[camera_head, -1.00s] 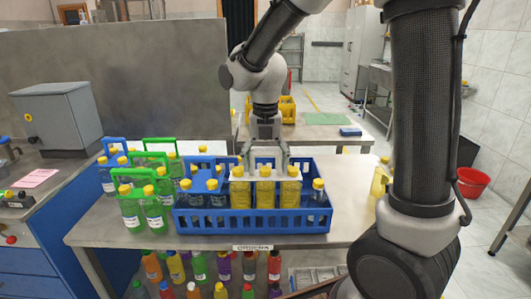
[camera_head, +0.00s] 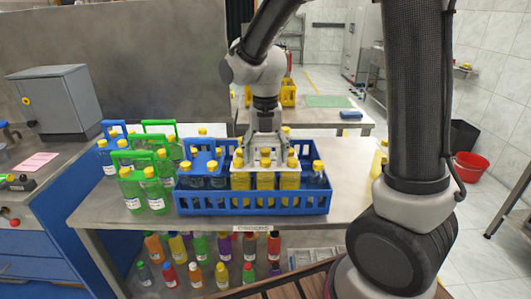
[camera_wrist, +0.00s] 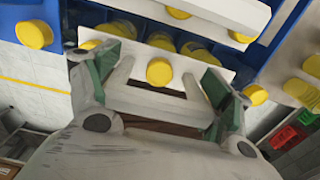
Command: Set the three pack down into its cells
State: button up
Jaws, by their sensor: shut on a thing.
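The three pack is a row of yellow bottles (camera_head: 265,181) with yellow caps under a white carrier (camera_head: 265,160). It stands upright in the middle-right part of the blue crate (camera_head: 255,209), its lower part behind the crate's front wall. Whether its bases touch the crate floor is hidden. My gripper (camera_head: 266,152) is above the pack, shut on the white carrier. In the wrist view its green-padded fingers (camera_wrist: 160,78) are at either side of the white handle, and a yellow cap (camera_wrist: 159,71) shows in the carrier.
A blue-handled pack (camera_head: 203,172) is in the crate at the left, and a clear yellow-capped bottle (camera_head: 318,176) at its right end. Another white carrier (camera_wrist: 217,30) shows beyond mine in the wrist view. Green-handled packs (camera_head: 142,180) stand left of the crate.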

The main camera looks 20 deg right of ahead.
jog(key=shift+f, duration=0.5)
jog(key=o, duration=2)
notch_tip(320, 180, up, 12)
